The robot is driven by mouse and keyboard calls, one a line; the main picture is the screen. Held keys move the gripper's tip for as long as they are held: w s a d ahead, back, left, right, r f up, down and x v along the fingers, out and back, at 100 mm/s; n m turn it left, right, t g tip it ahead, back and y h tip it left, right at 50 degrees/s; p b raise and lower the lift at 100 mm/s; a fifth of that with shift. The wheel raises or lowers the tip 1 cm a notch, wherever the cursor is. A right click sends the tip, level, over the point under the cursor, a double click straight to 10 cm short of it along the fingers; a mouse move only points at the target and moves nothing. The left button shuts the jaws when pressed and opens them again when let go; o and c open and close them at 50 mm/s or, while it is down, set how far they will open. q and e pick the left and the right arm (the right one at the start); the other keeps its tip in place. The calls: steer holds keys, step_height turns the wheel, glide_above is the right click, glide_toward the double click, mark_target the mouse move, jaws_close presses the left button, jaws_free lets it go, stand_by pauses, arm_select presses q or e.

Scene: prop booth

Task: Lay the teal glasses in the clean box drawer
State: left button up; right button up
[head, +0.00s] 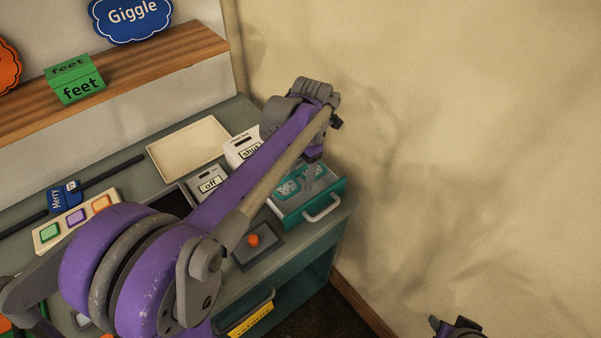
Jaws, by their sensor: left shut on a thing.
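No label on the drawer's box is readable. A part of my right gripper (458,328) shows at the bottom right edge, away from the counter; its jaws are not clear.
A cream tray (187,148), a white "shup"-like labelled box (241,149) and an "off" box (208,184) stand behind my arm. An orange-knobbed pad (253,240) lies in front of the drawer. A button panel (76,221) is at left. The wall is close on the right.

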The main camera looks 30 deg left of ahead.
arm_select(q)
steer(key=shift+f, duration=0.15)
arm_select(e)
steer(key=shift+f, duration=0.1)
arm_select(q)
steer(key=shift+f+b, duration=0.5)
steer(key=shift+f, duration=0.3)
arm_select(e)
steer(key=shift+s+f, duration=0.2)
steer(key=shift+f, duration=0.35)
arm_select(q)
steer(key=shift+f+b, duration=0.55)
steer(key=shift+f, duration=0.45)
arm_select(e)
steer(key=shift+s+f, duration=0.1)
steer(key=shift+f, duration=0.5)
stand_by(0.5)
arm_select(q)
steer(key=o, duration=1.4)
steer(key=shift+c, duration=0.2)
steer(key=shift+o, duration=0.2)
steer(key=shift+r, duration=0.1)
steer(key=shift+r+p, duration=2.4)
steer(key=shift+r, duration=1.55)
arm_select(e)
step_height(320, 180, up, 6)
steer(key=w, duration=0.1)
steer(key=shift+w, duration=0.4)
